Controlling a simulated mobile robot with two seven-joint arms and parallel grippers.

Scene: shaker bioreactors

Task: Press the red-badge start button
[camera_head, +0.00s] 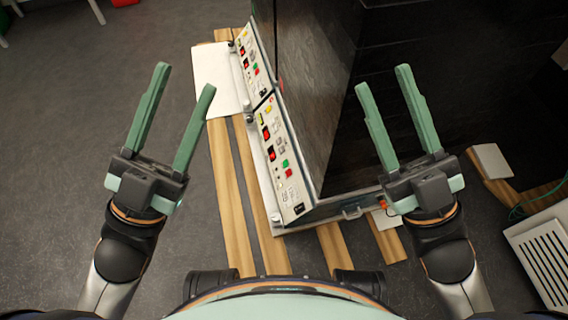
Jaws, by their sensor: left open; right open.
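Two slanted white control panels run along the left side of a dark cabinet. The nearer panel (280,165) has a small red mark (270,99) near its upper end, red displays (266,132), a green button (285,162) and a red button (288,172). The farther panel (251,65) carries similar small controls, too small to read. I cannot tell for certain which badge is red. My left gripper (186,78) is open and empty, left of the panels. My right gripper (383,78) is open and empty, in front of the dark cabinet in the picture. Neither appears to touch a panel.
The dark cabinet (320,90) fills the upper middle and right. Wooden slats (232,200) lie under it on the grey floor. A white plate (215,80) sits left of the farther panel. A white slotted box (545,255) stands at lower right.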

